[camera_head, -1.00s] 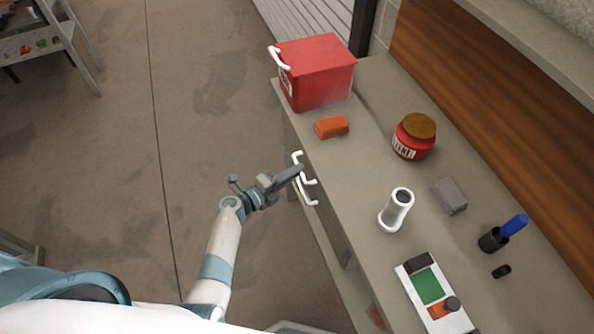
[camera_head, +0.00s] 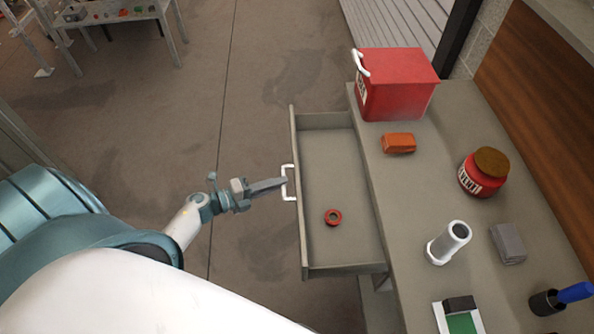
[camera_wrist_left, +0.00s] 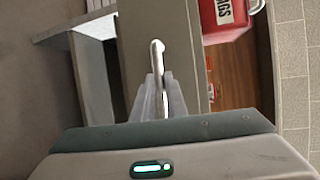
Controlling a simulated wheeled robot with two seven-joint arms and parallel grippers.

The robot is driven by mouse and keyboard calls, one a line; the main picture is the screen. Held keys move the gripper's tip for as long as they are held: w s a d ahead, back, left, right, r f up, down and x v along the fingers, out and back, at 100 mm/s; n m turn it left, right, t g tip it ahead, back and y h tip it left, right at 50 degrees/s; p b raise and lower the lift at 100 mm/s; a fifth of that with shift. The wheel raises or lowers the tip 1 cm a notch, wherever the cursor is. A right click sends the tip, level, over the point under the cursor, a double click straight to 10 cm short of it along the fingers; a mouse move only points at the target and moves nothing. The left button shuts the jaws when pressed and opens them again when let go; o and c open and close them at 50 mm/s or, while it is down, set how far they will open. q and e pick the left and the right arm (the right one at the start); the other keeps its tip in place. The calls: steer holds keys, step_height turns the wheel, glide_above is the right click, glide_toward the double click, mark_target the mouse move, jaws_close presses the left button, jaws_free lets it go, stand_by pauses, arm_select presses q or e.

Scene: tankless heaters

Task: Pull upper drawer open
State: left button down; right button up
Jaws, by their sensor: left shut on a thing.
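The upper drawer (camera_head: 345,271) is pulled well out from the grey workbench (camera_head: 416,215). Its inside is in plain view in the head view, with a small red ring (camera_head: 333,217) lying on its floor. A white handle (camera_head: 291,194) is on the drawer's front. My left gripper (camera_head: 284,183) is shut on that handle. In the left wrist view the white handle (camera_wrist_left: 158,47) stands between the two grey fingers (camera_wrist_left: 154,98). My right gripper is not in view.
On the benchtop are a red box (camera_head: 398,95), an orange block (camera_head: 398,143), a red jar (camera_head: 480,178), a white cylinder (camera_head: 446,247) and a grey block (camera_head: 507,243). Open floor (camera_head: 250,110) lies left of the drawer.

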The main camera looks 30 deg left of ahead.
arm_select(q)
steer(key=shift+s+a, duration=0.6)
steer(key=shift+a, duration=0.3)
steer(key=c, duration=1.8)
jaws_free()
steer(key=shift+o, duration=0.2)
steer(key=shift+s, duration=0.1)
steer(key=v, duration=1.7)
